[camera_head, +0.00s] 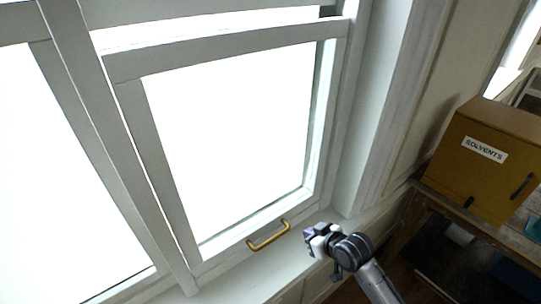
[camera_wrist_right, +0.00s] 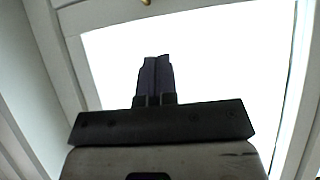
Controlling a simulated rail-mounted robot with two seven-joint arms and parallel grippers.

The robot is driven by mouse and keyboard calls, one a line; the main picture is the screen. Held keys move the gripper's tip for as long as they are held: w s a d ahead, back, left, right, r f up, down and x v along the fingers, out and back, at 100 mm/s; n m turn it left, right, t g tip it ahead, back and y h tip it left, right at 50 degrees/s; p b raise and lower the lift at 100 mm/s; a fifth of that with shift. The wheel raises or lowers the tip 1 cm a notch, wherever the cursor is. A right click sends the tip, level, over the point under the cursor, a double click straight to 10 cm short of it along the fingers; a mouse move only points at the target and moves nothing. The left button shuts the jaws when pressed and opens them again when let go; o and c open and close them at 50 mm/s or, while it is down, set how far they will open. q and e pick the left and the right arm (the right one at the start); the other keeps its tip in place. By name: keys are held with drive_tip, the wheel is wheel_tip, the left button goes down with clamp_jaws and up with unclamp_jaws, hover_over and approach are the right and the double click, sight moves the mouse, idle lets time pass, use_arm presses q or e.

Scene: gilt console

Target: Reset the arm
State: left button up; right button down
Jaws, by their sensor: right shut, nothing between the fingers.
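My right gripper (camera_head: 308,234) is in the lower middle of the head view, in front of the window's lower right corner. In the right wrist view its dark fingers (camera_wrist_right: 155,78) are together with nothing between them. The window sash (camera_head: 322,120) has a white frame and a brass handle (camera_head: 268,235) on its bottom rail. The handle is a short way left of the gripper and apart from it in the picture. A bit of brass (camera_wrist_right: 146,2) shows at the top edge of the right wrist view. My left gripper is in neither view.
A yellow-brown cabinet labelled SOLVENTS (camera_head: 485,150) stands on a wooden table (camera_head: 408,222) at the right. The white window sill (camera_head: 238,285) runs below the sash. The window's side frame (camera_head: 385,110) rises right of the sash.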

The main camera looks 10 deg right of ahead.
drive_tip(key=s+d+r+m+h+p, duration=0.1)
drive_tip(key=s+d+r+h+p, duration=0.15)
drive_tip(key=s+r+h, duration=0.5)
drive_tip(key=s+f+m+g+y+p, duration=0.1)
drive_tip(key=s+f+g+p, duration=0.2)
drive_tip(key=s, duration=1.3)
drive_tip(key=s+f+m+g+y+p, duration=0.1)
drive_tip(key=s+f+g+p, duration=0.2)
drive_tip(key=s, duration=1.2)
drive_tip(key=shift+s+d+f+m+p, duration=0.2)
drive_tip(key=shift+s+f+m+p, duration=0.15)
drive_tip(key=shift+f+p, duration=0.4)
drive_tip(key=shift+y, duration=0.25)
